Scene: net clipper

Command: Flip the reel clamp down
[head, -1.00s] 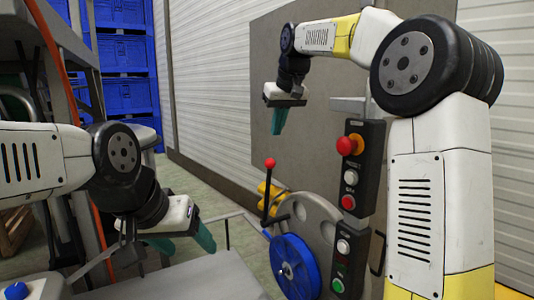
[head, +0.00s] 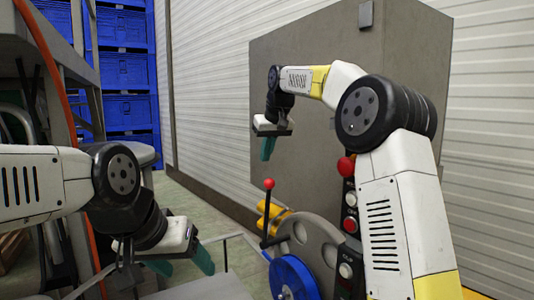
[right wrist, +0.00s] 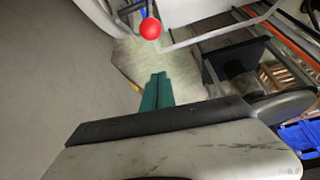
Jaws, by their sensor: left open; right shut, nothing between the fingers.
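The likely reel clamp is a black lever (head: 266,217) with a red ball knob (head: 268,184), standing upright beside a grey round plate and the blue reel (head: 291,278). My right gripper (head: 267,150) is shut and empty, its green fingers pointing down above the red knob in the head view, apart from it. In the right wrist view the shut fingers (right wrist: 157,91) show with the red knob (right wrist: 150,28) beyond them, not touching. My left gripper (head: 182,263) is open and empty at the lower left, well away from the lever. The reel's lower part is cut off.
A control panel with red and white buttons (head: 349,224) stands right of the reel, partly hidden by my right arm. A large grey cabinet (head: 325,110) rises behind. Yellow parts (head: 272,215) sit behind the lever. Blue crates (head: 127,65) and a grey rack are at left.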

